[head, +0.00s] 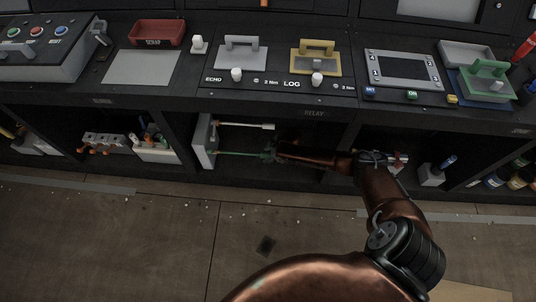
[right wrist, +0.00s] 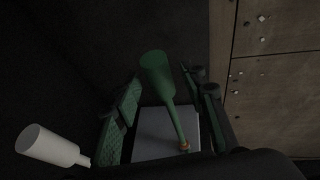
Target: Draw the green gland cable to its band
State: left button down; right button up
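The green gland cable (head: 235,154) sticks out sideways from a pale upright panel (head: 201,143) in the lower bay. In the right wrist view, the green cable (right wrist: 170,105) has a thick end and a thin stem with a small orange band (right wrist: 184,147) near the pale panel. My right gripper (head: 270,153) is at the cable's free end. In the right wrist view, its fingers (right wrist: 161,82) stand apart on either side of the thick end, with gaps visible. A white cable (head: 245,125) runs above the green one. My left gripper is not in view.
The counter edge and LOG panel (head: 291,84) overhang the bay. The white cable's thick end (right wrist: 45,145) lies outside my fingers in the right wrist view. A dark upright divider (head: 184,135) stands left of the panel. The floor (head: 170,230) in front is mostly clear.

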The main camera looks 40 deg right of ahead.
jog(key=shift+r, duration=0.1)
jog(key=v, duration=1.1)
jog(key=shift+s+r, duration=0.25)
jog(key=shift+r, duration=0.05)
